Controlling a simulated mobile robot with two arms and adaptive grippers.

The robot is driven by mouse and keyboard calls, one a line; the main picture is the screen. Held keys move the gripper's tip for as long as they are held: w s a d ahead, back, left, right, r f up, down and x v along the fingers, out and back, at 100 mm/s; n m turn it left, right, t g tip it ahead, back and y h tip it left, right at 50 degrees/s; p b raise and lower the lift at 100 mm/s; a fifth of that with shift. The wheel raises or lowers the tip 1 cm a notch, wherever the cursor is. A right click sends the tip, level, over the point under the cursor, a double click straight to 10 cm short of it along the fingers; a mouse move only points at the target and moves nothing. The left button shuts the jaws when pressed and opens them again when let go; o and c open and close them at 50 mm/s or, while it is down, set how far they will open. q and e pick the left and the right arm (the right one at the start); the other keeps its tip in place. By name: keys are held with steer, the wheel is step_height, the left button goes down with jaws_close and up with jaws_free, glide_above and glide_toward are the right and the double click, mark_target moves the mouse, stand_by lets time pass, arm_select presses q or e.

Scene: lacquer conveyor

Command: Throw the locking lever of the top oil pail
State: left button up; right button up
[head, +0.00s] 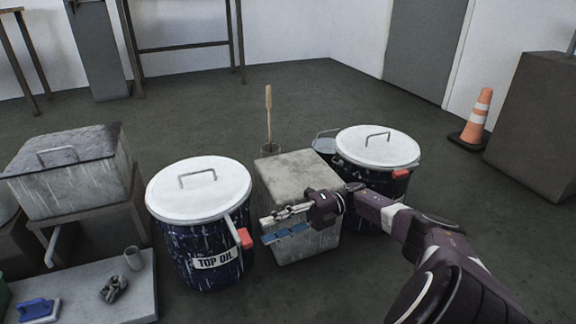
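The top oil pail (200,255) is dark blue with pale streaks, a "TOP OIL" label and a white lid (203,183) with a wire handle. Its locking lever (244,237) is a pale bar with a red grip, slanting down at the right front of the rim. My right gripper (274,216) is right of the lever and apart from it, in front of a grey block. Its fingers point left towards the pail. They are small and seen edge-on, so I cannot tell their opening. Nothing shows held. My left gripper is not in view.
The grey block (290,172) with a blue piece (286,233) on its front stands right of the pail. A second white-lidded pail (377,150) with a red grip stands behind my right arm. A low bench (135,296) is at left. A cone (474,120) is at back right.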

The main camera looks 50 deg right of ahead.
steer(key=shift+v, duration=2.55)
